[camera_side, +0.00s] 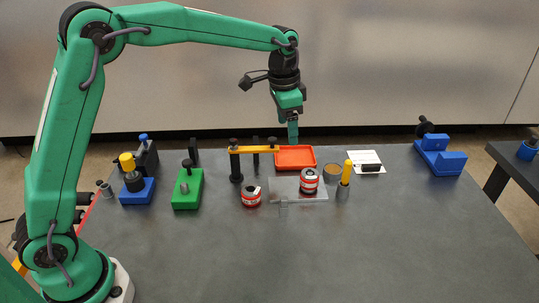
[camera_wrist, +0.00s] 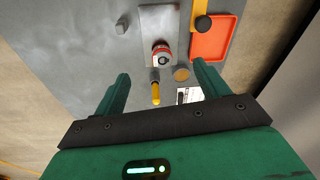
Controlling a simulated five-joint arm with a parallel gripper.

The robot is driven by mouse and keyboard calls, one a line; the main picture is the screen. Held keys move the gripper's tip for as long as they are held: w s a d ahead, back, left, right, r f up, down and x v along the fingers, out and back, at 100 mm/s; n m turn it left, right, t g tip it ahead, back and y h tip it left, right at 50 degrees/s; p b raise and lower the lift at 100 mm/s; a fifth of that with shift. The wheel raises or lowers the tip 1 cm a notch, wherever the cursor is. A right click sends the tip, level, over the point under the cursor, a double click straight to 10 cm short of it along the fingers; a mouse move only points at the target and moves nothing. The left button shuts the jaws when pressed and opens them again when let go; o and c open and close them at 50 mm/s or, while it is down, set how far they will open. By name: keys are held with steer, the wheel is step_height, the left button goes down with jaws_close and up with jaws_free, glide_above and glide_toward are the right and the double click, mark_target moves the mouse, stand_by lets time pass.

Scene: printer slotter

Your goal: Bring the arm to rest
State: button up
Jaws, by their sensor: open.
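My gripper (camera_side: 292,132) is raised above the back of the table, over the area of the orange tray. In the wrist view, my gripper (camera_wrist: 164,85) shows two green fingers spread apart with nothing between them. The arm reaches out from the left and bends downward at the wrist.
Below stand an orange tray (camera_side: 295,158), a clear plate (camera_side: 292,195) bearing a red-and-white cylinder (camera_side: 310,178), a similar cylinder (camera_side: 251,196), and a yellow-handled tool (camera_side: 346,173). Green (camera_side: 187,190) and blue (camera_side: 137,192) blocks stand left, a blue fixture (camera_side: 440,157) right. The table's front is clear.

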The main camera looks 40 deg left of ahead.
steer(key=s+a+r+n+t, duration=0.1)
steer(key=s+a+r+n, duration=0.15)
steer(key=s+r, duration=0.45)
steer(key=s+a+f+n+t, duration=0.1)
steer(key=s+a+n, duration=0.1)
steer(key=s, duration=0.9)
steer(key=s+a+f+n+t, duration=0.1)
steer(key=s+a+n+t, duration=0.1)
steer(key=s, duration=1)
steer(key=shift+a+f, duration=0.4)
steer(key=shift+a, duration=0.4)
